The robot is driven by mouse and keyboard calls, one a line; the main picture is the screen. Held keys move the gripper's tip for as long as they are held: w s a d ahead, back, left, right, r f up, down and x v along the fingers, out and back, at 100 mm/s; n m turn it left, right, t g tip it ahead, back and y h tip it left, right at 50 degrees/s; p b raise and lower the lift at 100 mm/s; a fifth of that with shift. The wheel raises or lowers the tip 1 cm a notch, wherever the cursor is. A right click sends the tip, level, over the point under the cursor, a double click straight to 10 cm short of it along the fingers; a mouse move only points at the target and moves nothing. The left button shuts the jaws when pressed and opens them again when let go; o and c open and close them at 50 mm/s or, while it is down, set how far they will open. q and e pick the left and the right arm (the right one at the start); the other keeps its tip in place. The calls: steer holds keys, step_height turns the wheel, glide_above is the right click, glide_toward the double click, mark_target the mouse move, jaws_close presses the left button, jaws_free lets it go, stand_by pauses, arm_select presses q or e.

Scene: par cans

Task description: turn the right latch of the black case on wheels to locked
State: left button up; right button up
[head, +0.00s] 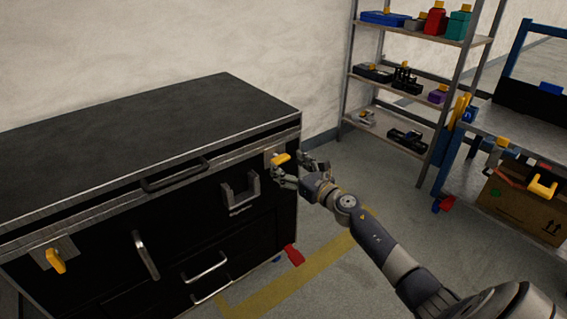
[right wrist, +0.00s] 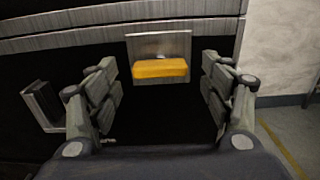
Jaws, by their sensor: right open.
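The black case (head: 150,210) stands on wheels at the left of the head view. Its right latch (head: 280,159) is a yellow handle on a grey metal plate near the case's right front corner. In the right wrist view the yellow handle (right wrist: 160,68) lies level across the lower part of its plate. My right gripper (head: 300,172) is open in front of this latch. In the right wrist view its fingers (right wrist: 160,95) stand on both sides of the handle, apart from it. The left latch (head: 56,260) is yellow and tilted. My left gripper is not in view.
A grey bracket (head: 240,192) sits on the case front left of the right latch. Shelves (head: 415,95) with several small items stand behind. A blue-framed bench (head: 510,140) with a cardboard box (head: 520,212) is at the right. The floor between is clear.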

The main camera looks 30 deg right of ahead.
mark_target(280, 159)
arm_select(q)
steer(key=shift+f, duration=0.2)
arm_select(e)
steer(key=shift+w+a, duration=0.1)
steer(key=shift+w, duration=1.2)
steer(key=c, duration=1.1)
steer(key=shift+o, duration=0.2)
